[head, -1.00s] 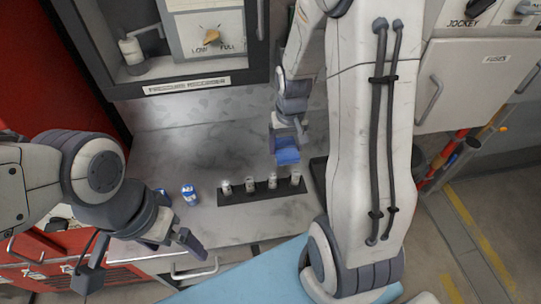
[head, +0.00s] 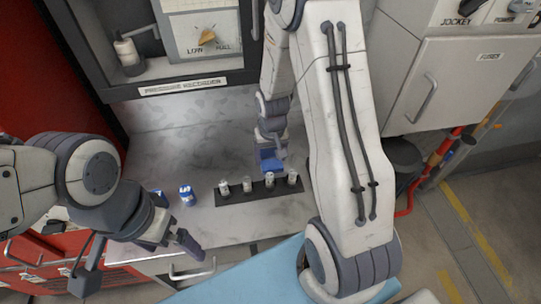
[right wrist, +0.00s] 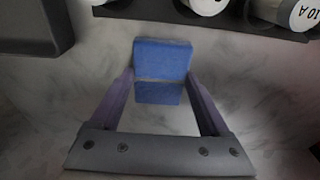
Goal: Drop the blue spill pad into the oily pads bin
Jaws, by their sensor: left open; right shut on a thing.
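The blue spill pad (head: 271,165) is held in my right gripper (head: 270,150), above the grey worktop and just behind the row of small canisters. In the right wrist view the pad (right wrist: 161,60) sits between the two fingertips of the shut gripper (right wrist: 160,88). My left gripper (head: 135,264) is open and empty at the lower left, near the worktop's front edge. I cannot pick out the oily pads bin with certainty; a dark round container (head: 404,160) stands to the right, partly hidden by my right arm.
A black rack (head: 232,199) with several small canisters stands on the worktop (head: 165,150). A blue and white can (head: 187,195) is to its left. The pressure recorder cabinet (head: 180,87) is behind. A red pipe (head: 407,206) rises at the right.

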